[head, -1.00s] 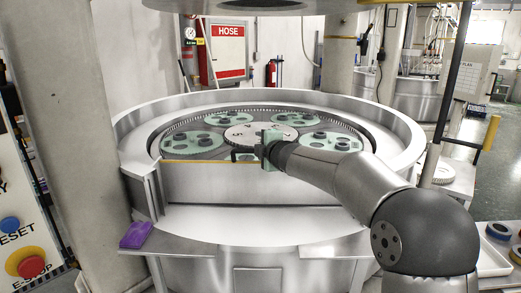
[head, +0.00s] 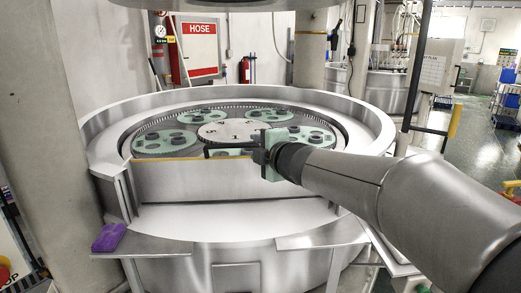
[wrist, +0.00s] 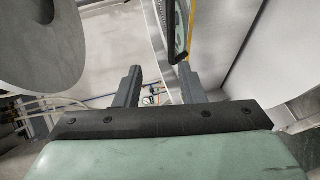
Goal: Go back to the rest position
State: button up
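My gripper (head: 207,151) has a pale green body and dark fingers, and reaches left across the front of the lapping machine (head: 100,150). In the wrist view my gripper (wrist: 159,72) has its two fingers apart with nothing between them. It looks empty. The machine's round plate bears several green carriers (head: 165,141) with dark round pieces, around a pale central disc (head: 232,131). The gripper body hides part of the front right of the plate.
A purple cloth (head: 109,237) lies on the ledge at the front left. A concrete pillar (head: 40,110) stands at the left.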

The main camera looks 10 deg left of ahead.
jog(key=shift+s+d, duration=0.3)
jog(key=shift+s, duration=0.2)
jog(key=s+d+f+m+g+h, duration=0.1)
jog(key=s+d+f+m+h, duration=0.35)
jog(key=d+f+m, duration=0.35)
jog(key=s+d+f+m+g+h, duration=0.1)
jog(key=s+d+f+m+h, duration=0.35)
jog(key=d, duration=0.55)
jog(key=s+d+f+m+g, duration=0.2)
jog(key=s+f+m+g, duration=0.3)
jog(key=s, duration=0.7)
jog(key=s+d+f+m+g, duration=0.2)
jog(key=s+f+m+g, duration=0.3)
jog(key=s, duration=0.7)
notch_tip(320, 180, down, 3)
jog(key=shift+r+m, duration=0.1)
jog(key=shift+m, duration=0.55)
